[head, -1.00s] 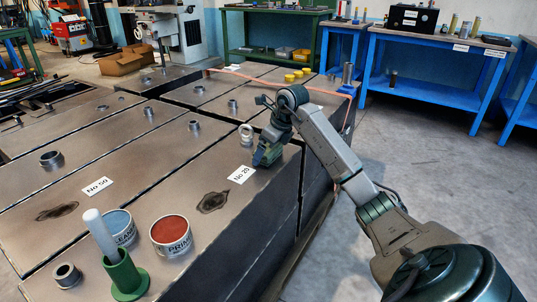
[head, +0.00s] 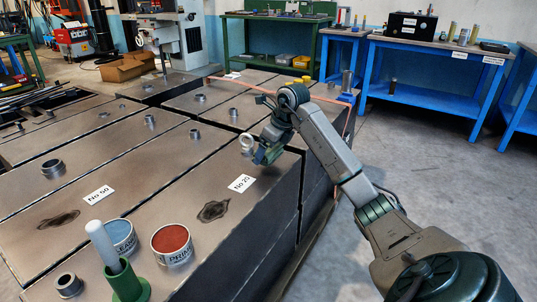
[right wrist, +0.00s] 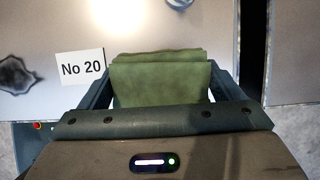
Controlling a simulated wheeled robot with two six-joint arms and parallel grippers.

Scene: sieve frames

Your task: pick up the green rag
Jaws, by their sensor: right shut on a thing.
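The green rag (right wrist: 160,80) is a folded, dull green cloth. In the right wrist view it is held between the two fingers of my right gripper (right wrist: 160,92), which is shut on it. In the head view my right gripper (head: 262,156) hangs over the steel table close to the white "No 20" label (head: 241,183), and a bit of green rag (head: 271,155) shows at its jaws. The rag appears clear of the table top, though the gap is hard to judge. My left gripper is not in view.
A pale ring (head: 247,144) is right beside the gripper. A red primer can (head: 171,241), a blue-topped can (head: 119,233) and a green holder with a white rod (head: 125,282) stand at the front. Blue benches (head: 432,55) stand behind, with open floor at right.

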